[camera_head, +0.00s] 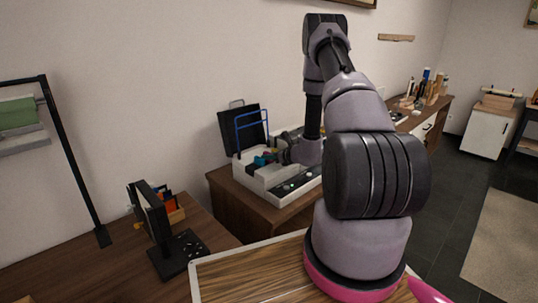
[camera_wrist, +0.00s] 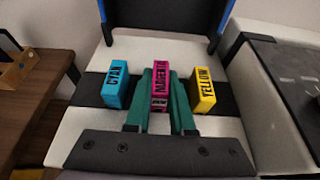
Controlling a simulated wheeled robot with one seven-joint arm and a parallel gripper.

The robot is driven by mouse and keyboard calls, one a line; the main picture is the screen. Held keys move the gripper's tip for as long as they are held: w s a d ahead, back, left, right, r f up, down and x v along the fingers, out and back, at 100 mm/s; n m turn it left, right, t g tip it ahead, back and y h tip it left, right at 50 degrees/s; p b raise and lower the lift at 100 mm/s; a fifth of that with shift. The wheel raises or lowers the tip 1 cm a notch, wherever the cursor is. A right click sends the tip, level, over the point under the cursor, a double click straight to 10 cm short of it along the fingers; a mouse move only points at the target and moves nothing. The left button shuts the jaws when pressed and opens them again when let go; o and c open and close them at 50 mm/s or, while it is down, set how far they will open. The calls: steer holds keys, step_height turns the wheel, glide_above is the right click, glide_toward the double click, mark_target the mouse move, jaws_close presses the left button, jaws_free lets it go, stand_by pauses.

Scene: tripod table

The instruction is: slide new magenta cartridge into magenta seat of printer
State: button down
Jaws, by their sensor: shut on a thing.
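The white printer (camera_head: 250,180) stands open on a brown cabinet, with its dark lid (camera_head: 240,128) raised. In the wrist view a black strip (camera_wrist: 132,74) crosses the white printer body (camera_wrist: 80,130). My gripper (camera_wrist: 162,76) has its green fingers closed on the magenta cartridge (camera_wrist: 159,88), one on each side. The cartridge is upright, over the strip between the cyan cartridge (camera_wrist: 117,86) and the yellow cartridge (camera_wrist: 203,92). Its lower end and the magenta seat are hidden, so I cannot tell how deep it sits. In the head view my arm hides the cartridge.
Blue bars (camera_head: 252,132) rise by the lid. A wooden table (camera_head: 100,262) with a black stand (camera_head: 152,220) and an orange-filled box (camera_head: 172,207) is at the left. A framed wooden tray (camera_head: 235,275) is in front. A dark-topped block (camera_wrist: 285,90) is right of the printer.

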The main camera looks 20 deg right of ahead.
steer(key=shift+f, duration=0.1)
steer(key=c, duration=0.7)
jaws_free()
steer(key=v, duration=1.1)
step_height(320, 180, up, 9)
stand_by(0.8)
steer(key=shift+f, duration=0.1)
stand_by(0.3)
